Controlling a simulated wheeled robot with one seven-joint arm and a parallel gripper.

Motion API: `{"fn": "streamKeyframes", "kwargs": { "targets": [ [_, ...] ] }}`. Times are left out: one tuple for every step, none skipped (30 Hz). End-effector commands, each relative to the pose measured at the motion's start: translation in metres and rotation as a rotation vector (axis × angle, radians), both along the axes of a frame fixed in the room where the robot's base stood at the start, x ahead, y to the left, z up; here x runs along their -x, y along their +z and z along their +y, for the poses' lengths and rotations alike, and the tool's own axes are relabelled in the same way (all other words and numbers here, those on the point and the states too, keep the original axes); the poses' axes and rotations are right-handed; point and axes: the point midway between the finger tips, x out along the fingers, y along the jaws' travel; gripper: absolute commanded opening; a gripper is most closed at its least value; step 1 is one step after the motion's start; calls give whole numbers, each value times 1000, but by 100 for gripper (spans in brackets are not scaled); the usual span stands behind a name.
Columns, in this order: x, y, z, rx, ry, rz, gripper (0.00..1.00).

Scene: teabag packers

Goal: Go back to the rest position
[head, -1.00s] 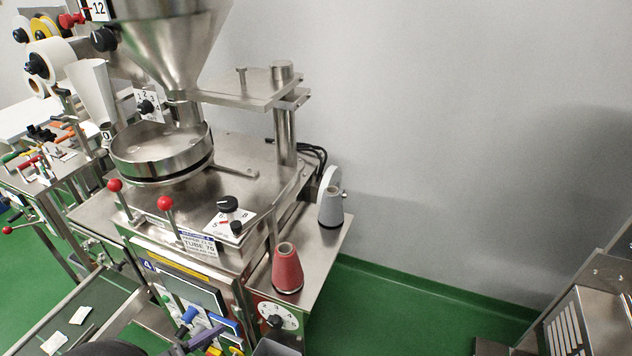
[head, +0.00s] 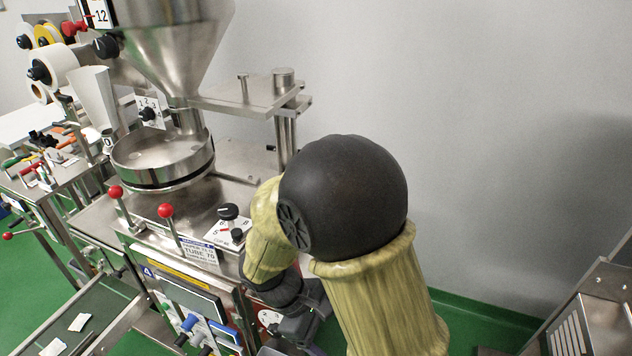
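My arm, in pale yellow-green covers with a large black round joint, fills the middle and right of the head view. It reaches down in front of the machine's right side. A dark grey part at its lower end, which seems to be my gripper (head: 300,322), shows low in the view, just right of the machine's front panel. I cannot make out its fingertips, or whether it holds anything. The packing machine (head: 160,250) has a steel hopper (head: 175,50), a round pan (head: 160,160) and two red-knobbed levers (head: 166,211).
A conveyor (head: 85,315) with white teabags (head: 78,322) runs at lower left. A side table (head: 40,185) with tools stands at left. Another steel machine (head: 590,310) stands at lower right. Green floor shows between the machines.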

Motion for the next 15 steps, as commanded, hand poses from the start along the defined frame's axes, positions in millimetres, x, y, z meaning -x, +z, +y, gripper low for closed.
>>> {"fn": "streamKeyframes", "kwargs": {
  "targets": [
    [-1,3,-12,-57,-85,-28,73],
    [-2,3,-17,-88,-131,-46,73],
    [-3,5,-24,-132,-194,-73,73],
    [-3,6,-29,-163,-241,-93,73],
    [-4,7,-33,-194,-287,-115,73],
    [-5,9,-40,-233,-349,-145,73],
    [-6,10,-45,-262,-397,-171,73],
    [-6,12,-50,-290,-444,-196,73],
    [-8,14,-56,-326,-507,-233,73],
    [-9,16,-61,-352,-552,-261,73],
    [-10,18,-66,-377,-600,-291,73],
    [-11,21,-73,-409,-662,-332,73],
    [-13,23,-79,-432,-708,-365,73],
    [-13,26,-85,-454,-755,-398,73],
    [-15,29,-93,-483,-817,-444,73]
  ]
}}
